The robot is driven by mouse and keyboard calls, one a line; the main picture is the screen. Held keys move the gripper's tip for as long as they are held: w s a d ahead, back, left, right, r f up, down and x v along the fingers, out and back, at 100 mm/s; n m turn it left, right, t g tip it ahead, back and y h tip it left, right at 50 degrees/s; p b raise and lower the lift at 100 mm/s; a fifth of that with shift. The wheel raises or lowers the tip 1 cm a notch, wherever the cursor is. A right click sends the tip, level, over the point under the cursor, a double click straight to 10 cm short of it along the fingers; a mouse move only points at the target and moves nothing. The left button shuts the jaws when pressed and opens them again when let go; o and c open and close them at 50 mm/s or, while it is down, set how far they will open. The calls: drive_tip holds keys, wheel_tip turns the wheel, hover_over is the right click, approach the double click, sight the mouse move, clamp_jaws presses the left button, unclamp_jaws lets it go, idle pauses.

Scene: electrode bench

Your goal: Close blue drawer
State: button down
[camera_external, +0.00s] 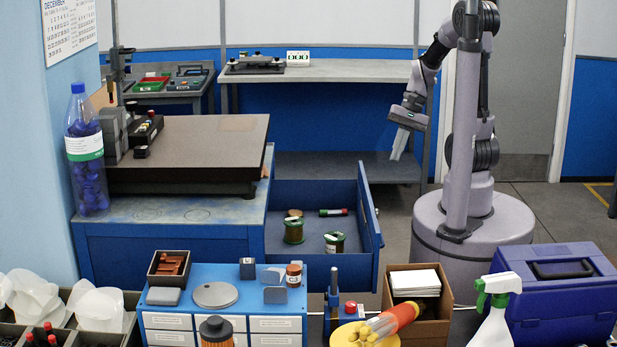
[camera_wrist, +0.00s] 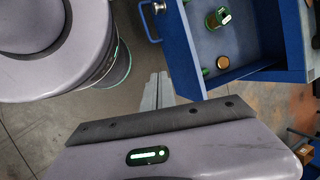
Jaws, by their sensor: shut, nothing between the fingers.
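The blue drawer (camera_external: 369,222) stands pulled out to the right of the blue bench (camera_external: 185,245). Its front panel with a handle faces right. My gripper (camera_external: 398,150) is shut and empty, pointing down, above and behind the drawer front in the outside view. In the wrist view its fingers (camera_wrist: 158,88) appear left of the drawer front, apart from it.
A grey worktable (camera_external: 340,71) with a lower shelf stands behind. A dark plate (camera_external: 190,145) lies on the bench. A blue toolbox (camera_external: 560,285), spray bottle (camera_external: 494,310) and cardboard box (camera_external: 433,310) fill the foreground. Free floor shows right of the drawer front.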

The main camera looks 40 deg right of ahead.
drive_tip(key=s+d+f+m+t+y+p, duration=0.1)
drive_tip(key=d+f+m+t+y+p, duration=0.25)
drive_tip(key=d+f+m+t, duration=0.35)
drive_tip(key=d+f+m+t+y+p, duration=0.25)
drive_tip(key=f+m+t+y, duration=0.2)
drive_tip(key=f+m, duration=0.45)
drive_tip(key=w+a+m+b, duration=0.1)
drive_tip(key=w+a+b, duration=0.3)
drive_tip(key=w+a, duration=0.5)
drive_tip(key=shift+w+a+r+t+b, duration=0.25)
drive_tip(key=shift+r+t+b, duration=0.1)
drive_tip(key=shift+t, duration=0.1)
hover_over(283, 215)
drive_tip(key=shift+s, duration=0.1)
drive_tip(key=shift+w+a+r, duration=0.2)
drive_tip(key=shift+r, duration=0.1)
